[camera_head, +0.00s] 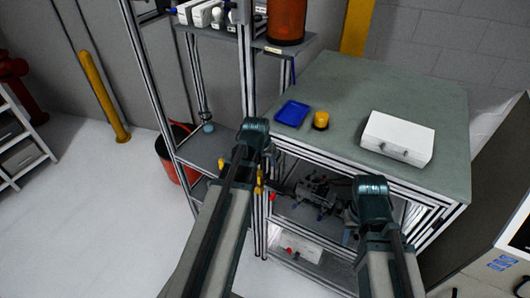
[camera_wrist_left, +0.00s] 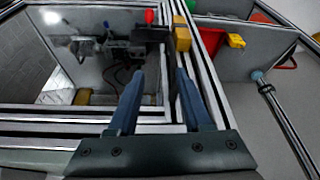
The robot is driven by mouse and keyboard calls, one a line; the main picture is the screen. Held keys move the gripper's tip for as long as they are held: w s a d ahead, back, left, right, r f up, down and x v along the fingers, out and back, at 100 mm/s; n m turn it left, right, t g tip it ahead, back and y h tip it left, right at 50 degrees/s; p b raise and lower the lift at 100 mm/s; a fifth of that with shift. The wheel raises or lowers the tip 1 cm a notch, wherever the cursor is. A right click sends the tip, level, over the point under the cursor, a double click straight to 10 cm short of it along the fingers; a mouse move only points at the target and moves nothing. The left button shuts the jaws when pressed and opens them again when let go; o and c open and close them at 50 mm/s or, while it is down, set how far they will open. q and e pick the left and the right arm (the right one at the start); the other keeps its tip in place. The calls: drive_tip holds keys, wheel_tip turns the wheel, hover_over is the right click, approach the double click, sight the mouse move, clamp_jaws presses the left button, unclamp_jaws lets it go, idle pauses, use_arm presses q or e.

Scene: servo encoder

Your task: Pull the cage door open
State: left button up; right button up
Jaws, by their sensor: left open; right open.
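The cage is an aluminium-profile frame (camera_head: 285,150) under the green-topped bench. Its door seems to be the framed clear panel, seen in the left wrist view (camera_wrist_left: 75,122); I cannot tell whether it is fully closed. Yellow blocks (camera_wrist_left: 182,38) and a red knob (camera_wrist_left: 149,17) sit along the profile beyond my fingers. My left gripper (camera_wrist_left: 160,75) is open over the upright profile, with nothing clearly held; in the head view its arm mostly hides it. My right gripper (camera_head: 350,228) is open and empty in front of the cage's right part, partly hidden by its wrist.
Grey machinery (camera_head: 315,192) stands inside the cage. A white case (camera_head: 398,138), a blue tray (camera_head: 292,113) and a yellow cylinder (camera_head: 321,120) are on the bench top. A red bin (camera_head: 170,158) stands behind the left shelf.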

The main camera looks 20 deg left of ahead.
sight(265, 166)
use_arm(q)
drive_tip(key=shift+w+a+r+p, duration=0.15)
drive_tip(key=shift+a+r+p, duration=0.05)
drive_tip(key=shift+a+r, duration=0.4)
drive_tip(key=shift+w+a+r+p, duration=0.15)
drive_tip(key=shift+a+r+p, duration=0.05)
drive_tip(key=shift+a+r, duration=0.35)
use_arm(e)
drive_tip(key=shift+r, duration=0.95)
use_arm(q)
drive_tip(key=shift+f, duration=0.15)
drive_tip(key=b+x, duration=1.2)
drive_tip(key=x, duration=0.1)
drive_tip(key=shift+w+f+b, duration=0.25)
drive_tip(key=shift+f+b, duration=0.05)
drive_tip(key=shift+b, duration=0.1)
use_arm(e)
wheel_tip(265, 166, down, 13)
drive_tip(key=shift+r, duration=0.15)
use_arm(q)
clamp_jaws()
